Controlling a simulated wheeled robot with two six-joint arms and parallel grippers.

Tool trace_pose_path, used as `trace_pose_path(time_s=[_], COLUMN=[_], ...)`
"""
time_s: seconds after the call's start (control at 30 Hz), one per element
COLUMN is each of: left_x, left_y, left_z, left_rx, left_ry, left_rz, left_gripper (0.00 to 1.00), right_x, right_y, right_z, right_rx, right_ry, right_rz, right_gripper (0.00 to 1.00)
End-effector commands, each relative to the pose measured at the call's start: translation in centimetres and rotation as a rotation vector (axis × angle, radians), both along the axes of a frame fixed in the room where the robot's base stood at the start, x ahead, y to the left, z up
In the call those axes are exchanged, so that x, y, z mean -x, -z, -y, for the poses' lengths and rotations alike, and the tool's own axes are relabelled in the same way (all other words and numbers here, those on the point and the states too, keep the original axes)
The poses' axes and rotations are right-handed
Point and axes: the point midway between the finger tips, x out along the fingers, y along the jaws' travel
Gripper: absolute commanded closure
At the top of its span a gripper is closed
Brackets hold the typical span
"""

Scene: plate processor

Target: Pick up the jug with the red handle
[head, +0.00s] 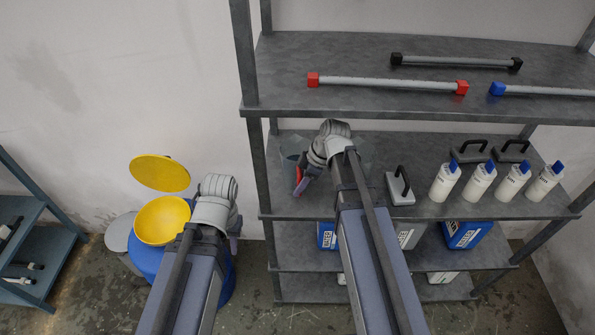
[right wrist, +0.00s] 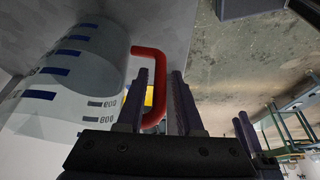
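The jug (right wrist: 75,75) is clear with blue and dark volume marks and a red handle (right wrist: 150,52). In the head view the jug (head: 291,149) stands at the left end of the middle shelf, partly hidden by my right arm, and a bit of the red handle (head: 299,174) shows. My right gripper (right wrist: 158,85) is open, with the lower part of the handle between its fingers; a gap shows beside the right finger. My left gripper (head: 234,240) hangs off the shelf's left side, near the blue barrel; its fingers are too hidden to judge.
A grey block with a black handle (head: 400,187) and several white bottles (head: 445,182) stand right of my right arm on the middle shelf (head: 425,208). Bars lie on the top shelf (head: 360,60). A blue barrel (head: 150,262) with a yellow funnel (head: 162,220) stands at the left.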

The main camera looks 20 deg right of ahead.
Motion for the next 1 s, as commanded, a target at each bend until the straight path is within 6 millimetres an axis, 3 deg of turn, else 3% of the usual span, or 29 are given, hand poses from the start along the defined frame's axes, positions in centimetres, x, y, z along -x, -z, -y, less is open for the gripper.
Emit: trace_pose_path(time_s=[0.03, 0.3, 1.0], left_x=[0.0, 0.0, 0.0], left_y=[0.0, 0.0, 0.01], left_z=[0.0, 0.0, 0.0], left_rx=[0.0, 0.0, 0.0], left_ry=[0.0, 0.0, 0.0], left_rz=[0.0, 0.0, 0.0], left_gripper=[0.73, 0.73, 0.73], right_x=[0.0, 0.0, 0.0], right_y=[0.0, 0.0, 0.01], right_z=[0.01, 0.01, 0.02], right_rx=[0.0, 0.0, 0.0], right_ry=[0.0, 0.0, 0.0], right_rz=[0.0, 0.0, 0.0], right_gripper=[0.71, 1.0, 1.0])
